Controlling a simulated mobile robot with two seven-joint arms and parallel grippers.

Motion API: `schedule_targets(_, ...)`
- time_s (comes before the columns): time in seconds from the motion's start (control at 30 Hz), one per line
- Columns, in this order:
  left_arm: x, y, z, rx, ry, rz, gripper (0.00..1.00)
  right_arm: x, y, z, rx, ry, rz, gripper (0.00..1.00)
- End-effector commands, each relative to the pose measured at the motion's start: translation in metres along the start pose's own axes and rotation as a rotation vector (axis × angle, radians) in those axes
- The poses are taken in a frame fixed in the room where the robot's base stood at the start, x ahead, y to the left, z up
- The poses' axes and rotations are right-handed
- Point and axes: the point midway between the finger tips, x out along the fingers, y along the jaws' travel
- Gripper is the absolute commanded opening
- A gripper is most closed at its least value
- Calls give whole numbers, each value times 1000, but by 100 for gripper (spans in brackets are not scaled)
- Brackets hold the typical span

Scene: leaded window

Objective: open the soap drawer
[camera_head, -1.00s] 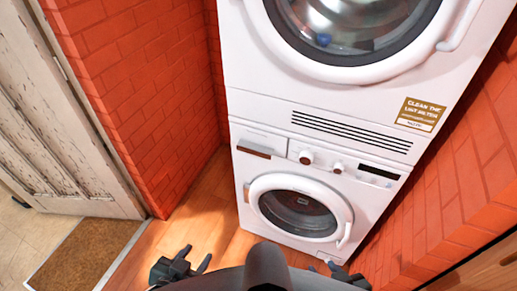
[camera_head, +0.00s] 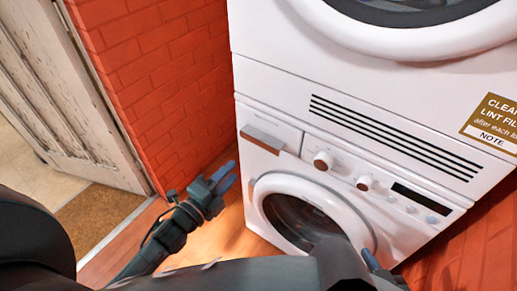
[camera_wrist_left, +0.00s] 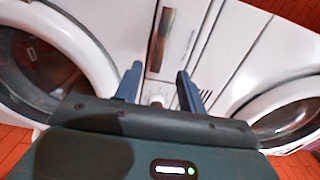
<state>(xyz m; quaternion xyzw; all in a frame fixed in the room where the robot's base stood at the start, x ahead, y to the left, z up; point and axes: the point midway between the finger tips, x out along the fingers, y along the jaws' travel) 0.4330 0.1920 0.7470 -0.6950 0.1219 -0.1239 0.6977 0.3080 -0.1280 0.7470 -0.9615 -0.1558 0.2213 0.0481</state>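The soap drawer (camera_head: 285,133) is at the top left of the lower white washing machine (camera_head: 240,112). Its front looks flush with the panel, so it appears shut. A brown handle strip (camera_head: 262,141) runs along its left part, and this strip also shows in the left wrist view (camera_wrist_left: 160,38). My left gripper (camera_head: 226,178) is below and left of the drawer, apart from it. Its two fingers are spread and empty in the left wrist view (camera_wrist_left: 159,86), with the handle strip beyond them. Only a fingertip of my right gripper (camera_head: 371,259) shows, low by the washer door.
A dryer with a round door (camera_head: 400,44) stands above. A brick wall (camera_head: 150,70) is close on the left, with a worn door (camera_head: 60,90) beyond it.

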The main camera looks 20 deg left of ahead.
Motion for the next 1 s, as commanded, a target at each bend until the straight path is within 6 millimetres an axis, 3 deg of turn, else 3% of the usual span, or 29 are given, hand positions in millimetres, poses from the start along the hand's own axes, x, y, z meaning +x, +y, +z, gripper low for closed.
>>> schedule_targets(0.3, 67, -2, 0, -4, -1, -3, 40, 0, 1, 1, -3, 3, 2, 36)
schedule_targets(0.5, 100, -1, 0, -3, -1, -1, 40, 0, 1, 0, -5, 10, 4, 36)
schedule_targets(0.7, 116, 0, 0, -4, -1, 1, 40, -2, 2, -1, -5, 16, 7, 36)
schedule_targets(1.0, 118, 0, 0, -4, -1, 2, 40, -3, 3, -1, -6, 17, 9, 36)
